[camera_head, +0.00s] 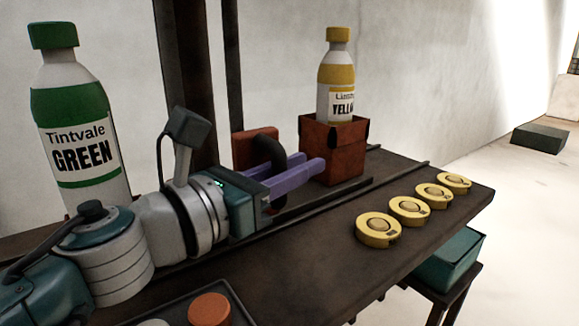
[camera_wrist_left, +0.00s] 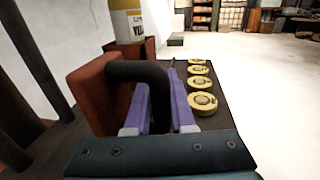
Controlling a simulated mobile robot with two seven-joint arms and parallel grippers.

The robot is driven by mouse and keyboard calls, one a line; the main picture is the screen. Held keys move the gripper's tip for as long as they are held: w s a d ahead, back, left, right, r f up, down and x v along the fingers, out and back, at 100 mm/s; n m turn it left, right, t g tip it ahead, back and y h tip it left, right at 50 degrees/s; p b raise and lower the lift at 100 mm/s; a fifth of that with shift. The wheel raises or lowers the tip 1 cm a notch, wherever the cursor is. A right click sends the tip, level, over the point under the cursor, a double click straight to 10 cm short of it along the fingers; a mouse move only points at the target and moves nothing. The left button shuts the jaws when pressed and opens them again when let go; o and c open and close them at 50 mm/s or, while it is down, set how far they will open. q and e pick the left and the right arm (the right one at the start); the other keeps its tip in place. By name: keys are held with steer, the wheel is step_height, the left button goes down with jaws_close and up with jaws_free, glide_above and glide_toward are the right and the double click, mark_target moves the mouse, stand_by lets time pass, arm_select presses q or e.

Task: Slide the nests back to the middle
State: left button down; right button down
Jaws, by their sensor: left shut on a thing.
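A red-brown nest (camera_head: 350,150) holds the yellow-labelled bottle (camera_head: 337,75) upright on the dark bench. Left of it stands a red-brown block (camera_head: 242,150) with a black arched handle (camera_head: 275,155). My left gripper (camera_head: 312,166) has its purple fingers shut on this handle; the handle passes between them in the wrist view (camera_wrist_left: 140,70). Whether the block joins the bottle's nest is unclear. The green-labelled bottle (camera_head: 75,125) stands at the left; its base is hidden behind my arm, so I cannot see a nest there. My right gripper is not in view.
Dark rails (camera_head: 400,177) run along the bench. Several yellow round tins (camera_head: 379,231) line the front right edge. A dark tray with an orange-red round piece (camera_head: 209,308) is at the bottom. Dark posts (camera_head: 188,70) rise behind. A teal box (camera_head: 447,262) sits below the bench.

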arm_select(q)
steer(key=c, duration=1)
jaws_free()
steer(key=shift+c, duration=0.2)
steer(key=shift+a, duration=0.1)
steer(key=p+v, duration=0.1)
steer(key=v, duration=0.8)
steer(key=shift+s+a, duration=0.2)
steer(key=shift+s, duration=0.15)
